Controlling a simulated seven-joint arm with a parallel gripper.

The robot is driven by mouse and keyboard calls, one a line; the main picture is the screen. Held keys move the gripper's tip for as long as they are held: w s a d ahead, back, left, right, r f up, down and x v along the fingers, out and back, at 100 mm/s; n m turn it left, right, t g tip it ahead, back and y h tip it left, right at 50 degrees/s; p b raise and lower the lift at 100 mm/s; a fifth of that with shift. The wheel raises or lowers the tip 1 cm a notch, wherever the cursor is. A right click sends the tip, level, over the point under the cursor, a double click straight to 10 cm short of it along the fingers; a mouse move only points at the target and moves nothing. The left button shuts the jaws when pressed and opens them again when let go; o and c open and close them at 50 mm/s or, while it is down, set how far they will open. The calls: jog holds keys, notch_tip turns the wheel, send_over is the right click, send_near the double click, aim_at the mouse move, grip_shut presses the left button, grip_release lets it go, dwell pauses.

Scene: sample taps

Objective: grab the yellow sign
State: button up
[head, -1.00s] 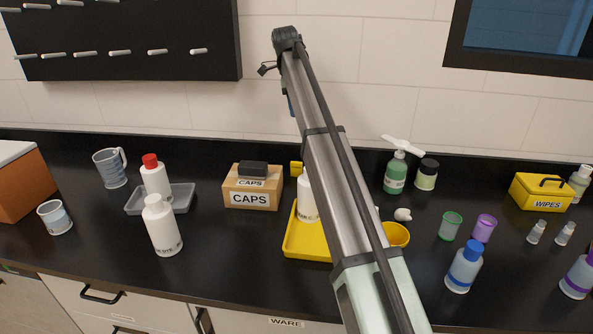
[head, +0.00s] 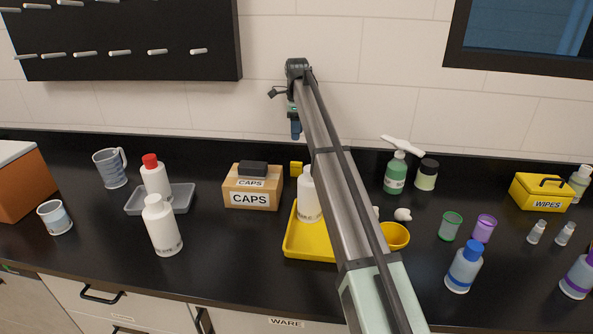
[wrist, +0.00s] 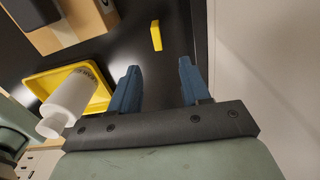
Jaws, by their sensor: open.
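The yellow sign (head: 296,169) is a small upright yellow piece on the black counter, behind the yellow tray and just right of the CAPS box. In the wrist view the sign (wrist: 156,36) lies beyond the fingertips, roughly in line with the gap between them and apart from both. My gripper (wrist: 158,66) is open and empty, with two blue fingers spread. In the head view my gripper (head: 296,130) hangs above the sign, in front of the wall. My arm hides part of the counter right of the tray.
The yellow tray (head: 300,249) holds a white bottle (head: 308,197), close in front of the sign. The cardboard CAPS box (head: 252,188) stands left of the sign. The white wall (wrist: 270,60) is close on the right in the wrist view. Bare counter lies around the sign.

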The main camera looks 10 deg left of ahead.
send_over(296, 162)
jog(key=f, duration=0.7)
jog(key=shift+w+d+f, duration=0.15)
jog(key=shift+w+f, duration=0.1)
jog(key=shift+f, duration=0.1)
jog(key=shift+s+f, duration=0.2)
jog(key=shift+f, duration=2.4)
grip_shut()
